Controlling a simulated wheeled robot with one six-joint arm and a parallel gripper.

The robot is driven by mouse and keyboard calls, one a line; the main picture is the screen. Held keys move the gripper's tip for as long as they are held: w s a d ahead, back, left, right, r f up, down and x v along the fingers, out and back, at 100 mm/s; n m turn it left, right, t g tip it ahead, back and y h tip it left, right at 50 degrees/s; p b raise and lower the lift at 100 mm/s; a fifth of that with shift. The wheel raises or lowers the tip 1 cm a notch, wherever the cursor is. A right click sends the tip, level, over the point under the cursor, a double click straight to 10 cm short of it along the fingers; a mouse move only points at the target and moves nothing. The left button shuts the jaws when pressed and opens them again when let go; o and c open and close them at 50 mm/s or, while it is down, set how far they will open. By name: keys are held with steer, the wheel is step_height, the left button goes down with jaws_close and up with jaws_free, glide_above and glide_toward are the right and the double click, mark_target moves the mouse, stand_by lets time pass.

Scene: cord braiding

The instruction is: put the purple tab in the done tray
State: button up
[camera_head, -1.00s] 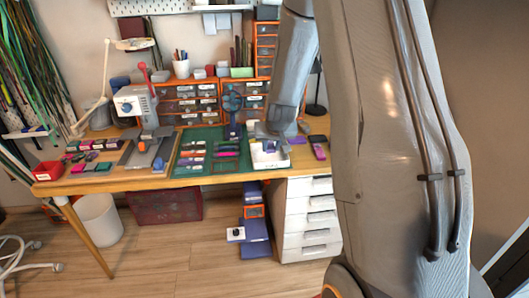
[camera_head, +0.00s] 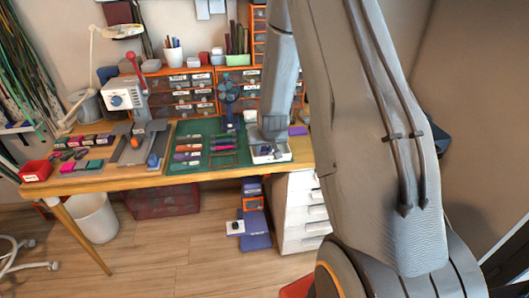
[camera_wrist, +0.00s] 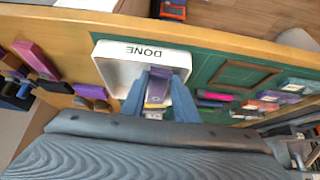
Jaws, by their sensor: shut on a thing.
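The purple tab (camera_wrist: 157,88) is between the fingers of my gripper (camera_wrist: 158,92) in the wrist view, and the gripper is shut on it. The tab and fingertips are over the inside of the white done tray (camera_wrist: 107,66), whose rim is marked DONE. I cannot tell whether the tab touches the tray floor. In the head view, my gripper (camera_head: 272,140) is at the done tray (camera_head: 283,156), and the tab cannot be made out there.
A green mat (camera_head: 205,165) with several coloured pieces lies beside the tray. On the tray's other side, a pink item (camera_wrist: 36,58) and a purple item (camera_wrist: 91,91) lie on the wooden table. A small blue fan (camera_head: 229,100) stands behind the mat.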

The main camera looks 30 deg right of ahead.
steer(key=shift+f, duration=1.05)
steer(key=shift+f, duration=0.15)
steer(key=o, duration=0.6)
steer(key=shift+o, duration=0.2)
steer(key=shift+s+r, duration=0.15)
steer(key=shift+r, duration=0.3)
steer(key=v, duration=1.1)
steer(key=s+a+r+n+g, duration=0.1)
steer(key=s+a+g, duration=0.1)
steer(key=s+a, duration=0.3)
steer(key=s+a+r+n+g+y, duration=0.1)
steer(key=s+a, duration=0.3)
steer(key=s, duration=0.6)
steer(key=s+a+r+n+g, duration=0.1)
steer(key=s+a+r+g, duration=0.1)
steer(key=s+a, duration=0.3)
steer(key=s+g, duration=0.1)
steer(key=s, duration=0.2)
steer(key=shift+s+a+r+y+b, duration=0.3)
steer(key=shift+s+r+y+b, duration=0.05)
steer(key=shift+r+y+b, duration=0.05)
